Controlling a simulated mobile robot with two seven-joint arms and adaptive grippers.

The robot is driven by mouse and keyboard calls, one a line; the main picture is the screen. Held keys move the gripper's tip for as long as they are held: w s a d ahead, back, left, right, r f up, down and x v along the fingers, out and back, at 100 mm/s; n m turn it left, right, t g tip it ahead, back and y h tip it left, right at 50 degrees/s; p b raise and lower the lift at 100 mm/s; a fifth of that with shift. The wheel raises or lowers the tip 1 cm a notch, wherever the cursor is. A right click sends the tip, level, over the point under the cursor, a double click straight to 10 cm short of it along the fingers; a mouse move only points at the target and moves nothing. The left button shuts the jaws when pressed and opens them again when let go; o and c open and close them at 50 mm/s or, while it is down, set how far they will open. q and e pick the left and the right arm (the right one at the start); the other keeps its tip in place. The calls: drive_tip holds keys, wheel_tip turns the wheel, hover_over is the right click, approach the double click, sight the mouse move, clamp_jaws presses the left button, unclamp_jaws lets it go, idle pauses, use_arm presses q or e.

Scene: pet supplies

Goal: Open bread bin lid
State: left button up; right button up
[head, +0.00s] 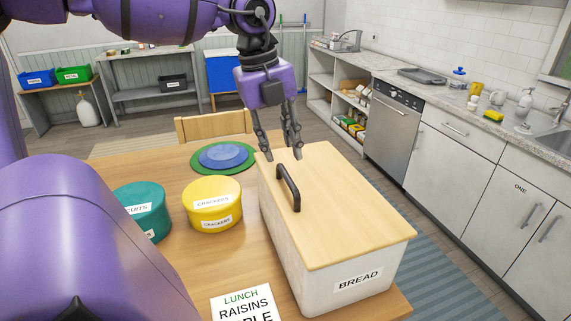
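The bread bin (305,262) is a white box labelled BREAD on the wooden table, at the right of the head view. Its flat wooden lid (345,215) lies shut on top. A dark arched handle (288,187) stands on the lid near its left edge. My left gripper (283,153) points down over the far left end of the lid, beyond the handle. Its fingers are apart with nothing between them. I cannot tell whether the fingertips touch the lid. My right gripper is not in view.
A yellow crackers tin (213,204) and a teal tin (143,207) stand left of the bin. Blue and green plates (223,157) lie behind them. A lunch sign (247,304) is at the front. A chair back (212,127) rises beyond the table. A counter (465,115) runs along the right.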

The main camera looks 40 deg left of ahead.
sight(287, 176)
use_arm(q)
drive_tip(key=f, duration=0.4)
drive_tip(key=w+f+b, duration=0.1)
drive_tip(key=f, duration=0.1)
drive_tip(key=shift+d+f, duration=0.15)
drive_tip(key=shift+d, duration=0.2)
clamp_jaws()
